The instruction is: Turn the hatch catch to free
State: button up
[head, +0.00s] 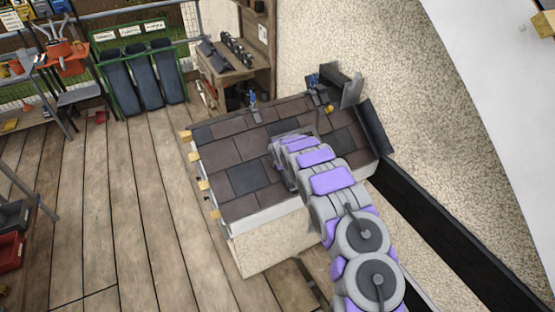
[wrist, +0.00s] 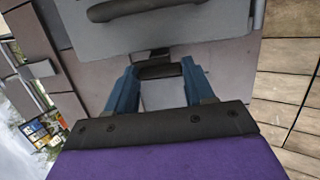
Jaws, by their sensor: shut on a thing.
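In the wrist view, my gripper (wrist: 158,67) has its two blue fingers on either side of a small dark catch (wrist: 160,72) at the lower edge of the grey hatch (wrist: 205,35). It is shut on the catch. The hatch has a dark curved handle (wrist: 140,9) above the catch. A pale grey patch shows between the fingers below it. The exact angle of the catch is hard to tell. In the head view, my arm reaches over the small tiled roof (head: 215,157) and hides the gripper, the catch and most of the hatch.
A wooden shelf (head: 232,62) with dark tiles stands behind the roof. A speckled wall (head: 400,110) rises on the right. The plank floor (head: 110,220) left of the roof is clear.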

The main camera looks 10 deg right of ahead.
jog(key=o, duration=1)
jog(key=shift+o, duration=0.2)
jog(key=p+v, duration=0.6)
jog(key=v, duration=1.1)
jog(key=shift+a, duration=0.1)
jog(key=shift+r, duration=0.1)
